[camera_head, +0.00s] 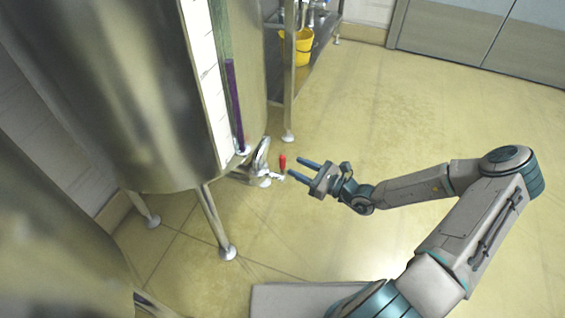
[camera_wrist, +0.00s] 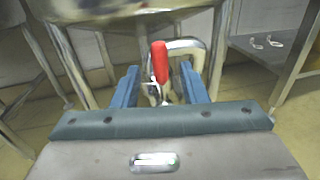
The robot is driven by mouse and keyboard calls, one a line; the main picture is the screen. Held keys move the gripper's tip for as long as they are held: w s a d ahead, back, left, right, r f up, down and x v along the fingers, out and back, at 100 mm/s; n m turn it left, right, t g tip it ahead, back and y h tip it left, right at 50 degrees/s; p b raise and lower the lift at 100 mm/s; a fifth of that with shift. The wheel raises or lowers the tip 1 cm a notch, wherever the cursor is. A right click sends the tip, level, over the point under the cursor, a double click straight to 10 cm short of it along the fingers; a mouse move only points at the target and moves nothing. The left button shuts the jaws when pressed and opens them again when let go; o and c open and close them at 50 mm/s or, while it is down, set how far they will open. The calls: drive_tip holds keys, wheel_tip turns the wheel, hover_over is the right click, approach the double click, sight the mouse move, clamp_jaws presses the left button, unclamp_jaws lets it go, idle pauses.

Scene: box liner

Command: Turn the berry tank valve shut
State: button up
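The large steel tank (camera_head: 150,90) stands at left in the head view, with a purple level strip on its front. Its outlet valve (camera_head: 262,172) sits low on the tank's front. The valve's red handle (camera_head: 282,162) points upward; it also shows in the wrist view (camera_wrist: 160,62), standing upright with a slight tilt. My gripper (camera_head: 300,170) is open and empty, its blue fingers pointing at the handle. In the wrist view the handle appears between the two fingertips (camera_wrist: 160,84). I cannot tell whether either finger touches it.
A second steel tank (camera_head: 50,260) stands at the lower left. Tank legs (camera_head: 215,225) reach the floor below the valve. A rack with a yellow bucket (camera_head: 298,46) stands behind. The tiled floor (camera_head: 420,110) behind and right of my arm is clear.

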sight(283, 160)
drive_tip(key=b+x, duration=0.1)
drive_tip(key=x, duration=0.5)
drive_tip(key=shift+w+a+b, duration=0.1)
drive_tip(key=shift+a+b, duration=0.1)
drive_tip(key=shift+b, duration=0.1)
drive_tip(key=shift+d, duration=0.1)
clamp_jaws()
